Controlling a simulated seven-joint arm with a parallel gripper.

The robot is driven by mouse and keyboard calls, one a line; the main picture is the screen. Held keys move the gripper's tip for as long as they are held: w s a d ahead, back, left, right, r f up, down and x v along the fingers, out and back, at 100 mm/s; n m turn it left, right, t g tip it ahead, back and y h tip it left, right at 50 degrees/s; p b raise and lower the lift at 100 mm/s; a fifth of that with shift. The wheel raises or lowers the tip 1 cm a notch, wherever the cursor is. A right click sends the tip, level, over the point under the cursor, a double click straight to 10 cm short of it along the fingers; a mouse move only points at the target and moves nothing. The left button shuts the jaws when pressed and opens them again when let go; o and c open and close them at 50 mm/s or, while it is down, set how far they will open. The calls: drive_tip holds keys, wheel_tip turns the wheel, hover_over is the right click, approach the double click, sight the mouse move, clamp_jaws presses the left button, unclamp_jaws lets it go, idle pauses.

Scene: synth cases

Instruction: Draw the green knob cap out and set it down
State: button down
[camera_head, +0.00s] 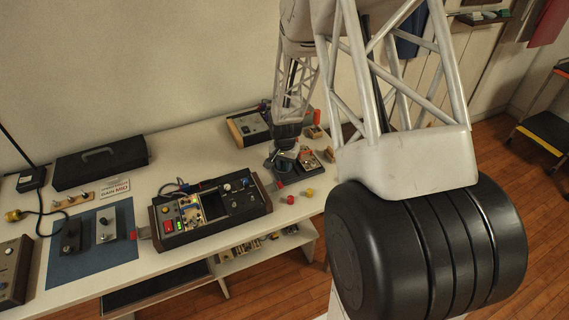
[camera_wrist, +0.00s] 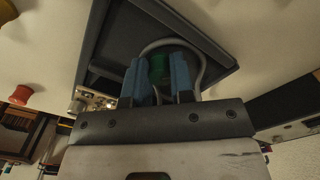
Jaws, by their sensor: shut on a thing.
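The green knob cap (camera_wrist: 159,66) shows dark green between the two blue fingers of my gripper (camera_wrist: 160,80) in the wrist view. My gripper is shut on it, and the fingers cover its sides. Behind it is a dark grey recessed surface with a raised rim (camera_wrist: 205,42). I cannot tell whether the cap is seated or clear of what is under it. In the head view my gripper (camera_head: 283,160) is low over the right part of the bench, and the cap cannot be made out there.
A grey cable (camera_wrist: 201,65) loops close around the fingers. In the head view, a control box (camera_head: 240,205) stands left of my gripper. A red knob (camera_head: 291,199) and a yellow knob (camera_head: 309,192) are on the bench in front. Another instrument (camera_head: 248,127) stands behind.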

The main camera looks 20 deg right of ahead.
drive_tip(key=c, duration=0.9)
unclamp_jaws()
drive_tip(key=shift+r, duration=0.1)
drive_tip(key=shift+r, duration=3.8)
drive_tip(key=shift+s+a+r, duration=0.1)
drive_tip(key=shift+r, duration=0.15)
drive_tip(key=s+a+r+n+t, duration=0.1)
drive_tip(key=s+a+r+n, duration=0.1)
drive_tip(key=s+a+r, duration=0.4)
drive_tip(key=s+a+r+n, duration=0.2)
drive_tip(key=s+r, duration=0.7)
drive_tip(key=r, duration=0.2)
drive_tip(key=s+a+r+n+t, duration=0.1)
drive_tip(key=s+a+r+n, duration=0.1)
drive_tip(key=s+a+r, duration=0.4)
drive_tip(key=s+r+n, duration=0.2)
drive_tip(key=s+r, duration=0.3)
drive_tip(key=s, duration=0.7)
drive_tip(key=shift+s+n+t, duration=0.3)
drive_tip(key=shift+s+n, duration=0.05)
drive_tip(key=shift+n, duration=0.05)
